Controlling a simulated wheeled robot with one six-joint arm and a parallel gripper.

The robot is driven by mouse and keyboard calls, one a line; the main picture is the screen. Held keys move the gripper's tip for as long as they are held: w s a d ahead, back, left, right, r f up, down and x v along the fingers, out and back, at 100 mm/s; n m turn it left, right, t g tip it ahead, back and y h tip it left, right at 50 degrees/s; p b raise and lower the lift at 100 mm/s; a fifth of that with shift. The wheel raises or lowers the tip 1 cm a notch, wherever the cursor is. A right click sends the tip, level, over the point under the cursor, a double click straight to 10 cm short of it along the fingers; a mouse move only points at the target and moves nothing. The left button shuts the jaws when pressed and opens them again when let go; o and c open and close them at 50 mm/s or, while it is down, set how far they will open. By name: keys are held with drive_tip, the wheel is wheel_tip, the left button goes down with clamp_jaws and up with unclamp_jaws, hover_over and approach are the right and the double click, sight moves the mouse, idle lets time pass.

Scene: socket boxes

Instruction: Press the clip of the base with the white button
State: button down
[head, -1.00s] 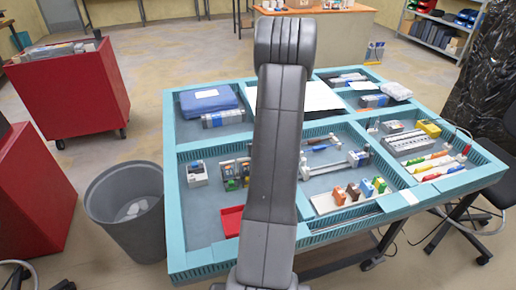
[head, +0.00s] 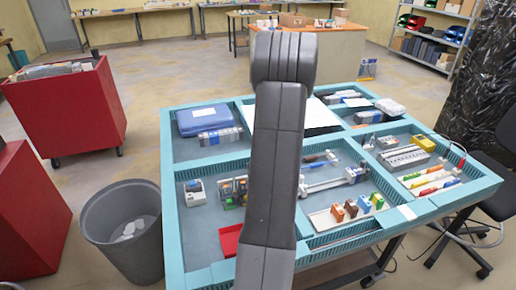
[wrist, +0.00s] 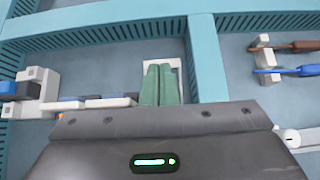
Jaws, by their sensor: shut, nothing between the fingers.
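My gripper (wrist: 160,82) has its two green fingers together, with nothing between them. In the wrist view the fingertips overlap a small pale block (wrist: 176,64) beside a teal divider; the fingers hide most of it, and I cannot tell whether they touch it. My arm hides the gripper in the head view.
Teal divider walls (wrist: 205,60) stand close to the fingers. Screwdrivers (wrist: 292,70) lie right of them, and a grey-and-blue device (wrist: 38,90) stands left. A red tray (head: 229,240) and a row of coloured blocks (head: 350,207) are near the table's front. A grey bin (head: 122,230) stands left.

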wheel_tip(320, 180, up, 11)
drive_tip(key=s+p, duration=0.2)
drive_tip(key=p, duration=0.1)
drive_tip(key=shift+d+f, duration=0.2)
drive_tip(key=shift+d, duration=0.15)
drive_tip(key=shift+s+f, duration=0.1)
